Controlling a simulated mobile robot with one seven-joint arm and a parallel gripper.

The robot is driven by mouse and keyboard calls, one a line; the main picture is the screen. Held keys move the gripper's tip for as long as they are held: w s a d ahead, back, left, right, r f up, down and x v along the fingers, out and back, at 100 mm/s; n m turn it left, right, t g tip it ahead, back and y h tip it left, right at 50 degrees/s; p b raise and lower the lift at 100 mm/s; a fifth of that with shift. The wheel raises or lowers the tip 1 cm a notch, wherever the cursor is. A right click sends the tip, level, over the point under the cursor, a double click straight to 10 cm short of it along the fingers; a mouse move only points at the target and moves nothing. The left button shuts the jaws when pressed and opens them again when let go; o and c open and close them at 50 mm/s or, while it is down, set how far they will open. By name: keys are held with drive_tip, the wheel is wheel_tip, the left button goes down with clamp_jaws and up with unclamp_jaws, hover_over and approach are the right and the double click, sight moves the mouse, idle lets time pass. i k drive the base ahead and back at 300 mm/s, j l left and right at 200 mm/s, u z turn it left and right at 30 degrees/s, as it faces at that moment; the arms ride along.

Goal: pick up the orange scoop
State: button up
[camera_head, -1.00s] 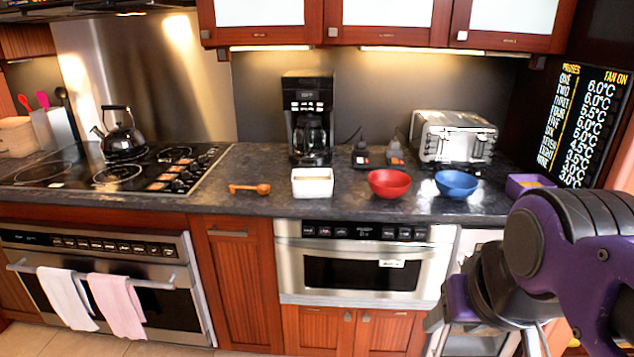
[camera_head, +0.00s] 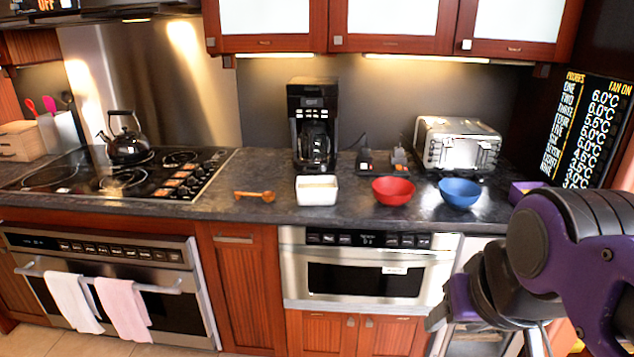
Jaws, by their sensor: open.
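The orange scoop (camera_head: 254,196) lies flat on the dark countertop (camera_head: 340,212), close to its front edge. Its handle points left and its round bowl is at the right end. Nothing covers it. My purple and black arm fills the lower right of the picture, far to the right of the scoop and in front of the counter. I cannot make out my gripper's fingertips. Nothing of mine touches the scoop.
The cooktop (camera_head: 120,177) is to the left. A coffee maker (camera_head: 313,125) and toaster (camera_head: 458,145) stand behind. The counter around the scoop is clear.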

sight(268, 196)
drive_tip(key=i+j+u, duration=0.15)
drive_tip(key=i+j, duration=0.35)
drive_tip(key=j, duration=0.2)
drive_tip(key=i+j+u, duration=0.2)
drive_tip(key=i+j, duration=0.3)
drive_tip(key=j, duration=0.1)
